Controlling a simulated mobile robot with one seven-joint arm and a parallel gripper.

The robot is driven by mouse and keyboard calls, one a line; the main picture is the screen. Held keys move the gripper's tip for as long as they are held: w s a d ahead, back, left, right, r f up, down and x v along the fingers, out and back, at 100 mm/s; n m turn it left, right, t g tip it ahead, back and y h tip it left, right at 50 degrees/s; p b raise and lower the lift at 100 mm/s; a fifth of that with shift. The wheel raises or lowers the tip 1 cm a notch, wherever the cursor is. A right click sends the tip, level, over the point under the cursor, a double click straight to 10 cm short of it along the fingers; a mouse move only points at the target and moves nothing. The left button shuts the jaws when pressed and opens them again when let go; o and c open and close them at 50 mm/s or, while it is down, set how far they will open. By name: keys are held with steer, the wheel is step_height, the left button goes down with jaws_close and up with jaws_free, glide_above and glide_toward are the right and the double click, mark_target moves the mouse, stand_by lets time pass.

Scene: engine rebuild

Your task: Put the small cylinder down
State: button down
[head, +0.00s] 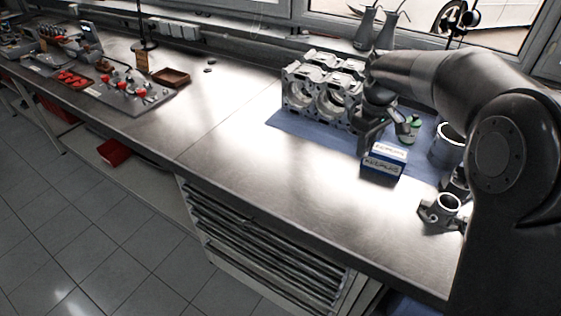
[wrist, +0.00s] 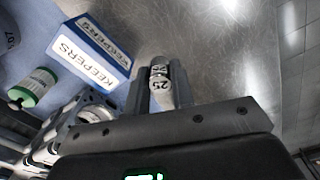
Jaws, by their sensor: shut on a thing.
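A small grey cylinder marked 25 (wrist: 160,84) sits between the two fingers of my gripper (wrist: 161,92) in the wrist view. The fingers are shut on it from both sides. In the head view my gripper (head: 364,143) points down just left of the blue and white KEEPERS box (head: 383,160), above the bench near the engine block. The cylinder cannot be made out there. I cannot tell whether its lower end touches the bench.
The KEEPERS box (wrist: 90,52) stands close beside the fingers. An engine block (head: 320,92) is on the blue mat (head: 300,133). A green-capped container (head: 411,128) and a metal cylinder (head: 447,145) stand to the right.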

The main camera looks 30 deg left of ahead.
steer(key=s+a+n, duration=0.1)
steer(key=a, duration=0.5)
glide_above(299, 169)
step_height(299, 169, down, 8)
steer(key=shift+s+d+r, duration=0.1)
steer(key=shift+r, duration=0.15)
steer(key=shift+f, duration=2.05)
steer(key=shift+f, duration=0.15)
steer(key=c, duration=1.2)
jaws_free()
steer(key=shift+c, duration=0.2)
step_height(299, 169, up, 12)
steer(key=shift+r, duration=0.2)
